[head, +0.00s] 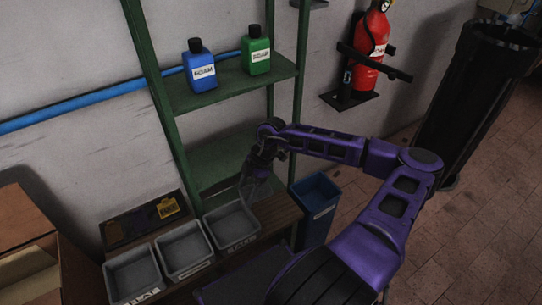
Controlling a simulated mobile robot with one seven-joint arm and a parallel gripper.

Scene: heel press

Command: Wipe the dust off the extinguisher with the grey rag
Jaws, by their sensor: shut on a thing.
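The red extinguisher (368,72) stands upright in a black wall bracket at the upper right. It has a white label, and its top is cut off by the picture edge. I cannot make out dust on it at this size. My gripper (256,172) points down near the green shelf, above the right-hand grey tray, well to the left of the extinguisher and lower in the picture. It is shut on a dark grey hanging cloth, which looks like the grey rag (253,187). The fingertips are dark and hard to separate from the cloth.
Three grey trays (185,252) stand in a row on a wooden bench. A green shelf rack (158,100) holds a blue bottle (200,68) and a green bottle (256,52). A blue bin (318,200) stands beside the bench. A tall black bin (475,95) is right of the extinguisher.

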